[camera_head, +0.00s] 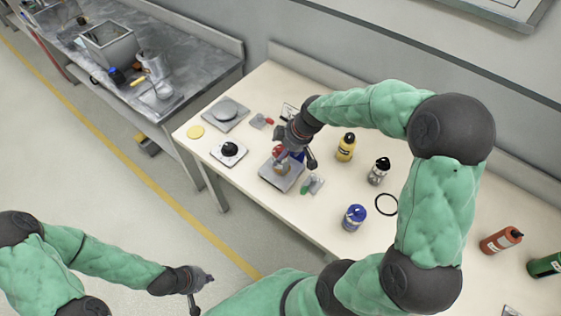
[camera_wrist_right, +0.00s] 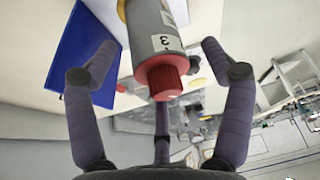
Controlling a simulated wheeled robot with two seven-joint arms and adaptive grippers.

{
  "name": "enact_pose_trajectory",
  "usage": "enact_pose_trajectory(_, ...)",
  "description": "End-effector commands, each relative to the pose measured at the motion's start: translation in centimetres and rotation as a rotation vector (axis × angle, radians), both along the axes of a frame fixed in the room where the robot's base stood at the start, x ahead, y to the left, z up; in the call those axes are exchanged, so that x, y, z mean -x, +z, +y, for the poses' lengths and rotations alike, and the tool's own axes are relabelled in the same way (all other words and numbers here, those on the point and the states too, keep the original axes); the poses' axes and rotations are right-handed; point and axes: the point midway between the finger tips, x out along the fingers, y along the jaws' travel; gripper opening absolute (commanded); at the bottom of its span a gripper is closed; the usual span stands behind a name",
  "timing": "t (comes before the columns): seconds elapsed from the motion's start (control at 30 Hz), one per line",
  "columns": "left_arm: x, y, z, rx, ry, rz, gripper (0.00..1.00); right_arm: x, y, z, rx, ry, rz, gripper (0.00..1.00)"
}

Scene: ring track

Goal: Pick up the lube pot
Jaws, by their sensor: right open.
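A grey cylindrical pot with a red ribbed cap (camera_wrist_right: 162,75) and a white label marked 3 sits between the spread fingers of my right gripper (camera_wrist_right: 159,52); I take it for the lube pot, though I cannot read its name. In the head view my right gripper (camera_head: 297,153) is low over a small grey plate (camera_head: 275,181), and its arm and fingers hide most of what stands there. The right fingers are open, with a gap on both sides of the pot. My left gripper (camera_head: 200,285) hangs off the table at the lower left, and its jaws are too small to judge.
A yellow bottle (camera_head: 345,148), a dark-capped grey bottle (camera_head: 378,172), a blue bottle (camera_head: 354,217) and a black ring (camera_head: 386,204) lie right of the gripper. A black knob on a plate (camera_head: 229,152) is to its left. A red bottle (camera_head: 500,240) is far right.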

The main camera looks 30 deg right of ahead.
Motion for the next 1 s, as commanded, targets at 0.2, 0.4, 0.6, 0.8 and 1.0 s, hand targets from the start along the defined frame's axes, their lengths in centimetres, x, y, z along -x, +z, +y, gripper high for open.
enact_pose_trajectory(0.2,0.0,-0.9,0.0,0.0,0.0,0.0,0.0,-0.8,-2.6,0.6,0.0,0.001,0.001,0.82)
enact_pose_trajectory(0.4,0.0,-0.8,0.0,0.0,0.0,0.0,0.0,-0.9,-2.6,0.6,0.0,0.001,0.0,0.82)
enact_pose_trajectory(0.6,0.0,-0.8,0.0,0.0,0.0,0.0,0.0,-0.9,-2.6,0.6,0.0,0.0,0.0,0.31)
enact_pose_trajectory(0.8,0.0,-0.8,0.0,0.0,0.0,0.0,0.0,-0.9,-2.6,0.6,0.0,0.0,0.0,0.21)
enact_pose_trajectory(1.0,0.0,-0.7,0.0,0.0,0.0,0.0,0.0,-0.8,-2.3,0.6,0.0,0.0,0.0,0.21)
